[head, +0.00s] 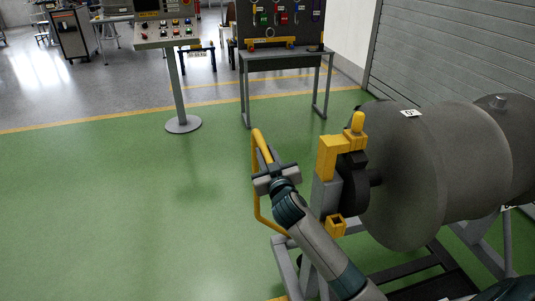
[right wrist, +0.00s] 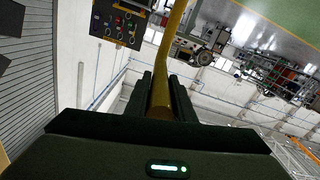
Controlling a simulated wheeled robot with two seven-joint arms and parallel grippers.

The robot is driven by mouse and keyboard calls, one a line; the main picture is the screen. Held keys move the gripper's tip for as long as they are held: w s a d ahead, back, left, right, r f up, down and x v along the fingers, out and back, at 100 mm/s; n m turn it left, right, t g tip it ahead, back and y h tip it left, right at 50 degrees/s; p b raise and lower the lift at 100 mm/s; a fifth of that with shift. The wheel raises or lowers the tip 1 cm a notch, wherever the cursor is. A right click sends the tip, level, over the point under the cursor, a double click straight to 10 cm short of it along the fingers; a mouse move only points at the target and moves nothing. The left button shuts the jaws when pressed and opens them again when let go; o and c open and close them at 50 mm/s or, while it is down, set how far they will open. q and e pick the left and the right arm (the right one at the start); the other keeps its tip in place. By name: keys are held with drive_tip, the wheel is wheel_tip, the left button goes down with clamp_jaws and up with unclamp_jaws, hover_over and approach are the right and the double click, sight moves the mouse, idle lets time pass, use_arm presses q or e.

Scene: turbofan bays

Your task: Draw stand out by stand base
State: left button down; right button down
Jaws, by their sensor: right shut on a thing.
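The stand (head: 283,262) is a grey frame at the lower right of the head view, carrying a large grey turbofan drum (head: 405,190). A yellow bent handle bar (head: 257,205) stands at the stand's left side. My right gripper (head: 268,166) is shut on the upper part of this bar. In the right wrist view the yellow bar (right wrist: 170,45) runs up from between the two dark fingers. My arm hides part of the stand's lower frame. My left gripper is not in view.
A yellow and grey clamp block (head: 330,160) sits at the drum's near end. A control pedestal (head: 178,95) and a grey workbench (head: 287,58) stand farther back. The green floor (head: 120,210) left of the stand is clear. A grey shutter wall (head: 450,50) is at right.

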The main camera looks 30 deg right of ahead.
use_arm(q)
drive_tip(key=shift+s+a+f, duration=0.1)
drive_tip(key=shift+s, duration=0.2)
use_arm(e)
drive_tip(key=shift+w+a, duration=0.1)
drive_tip(key=shift+a, duration=0.65)
drive_tip(key=c, duration=1.8)
unclamp_jaws()
drive_tip(key=shift+a, duration=0.1)
drive_tip(key=shift+o, duration=1.3)
drive_tip(key=shift+w+a, duration=0.1)
drive_tip(key=shift+a, duration=0.05)
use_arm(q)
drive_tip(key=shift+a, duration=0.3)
use_arm(e)
drive_tip(key=shift+d, duration=0.25)
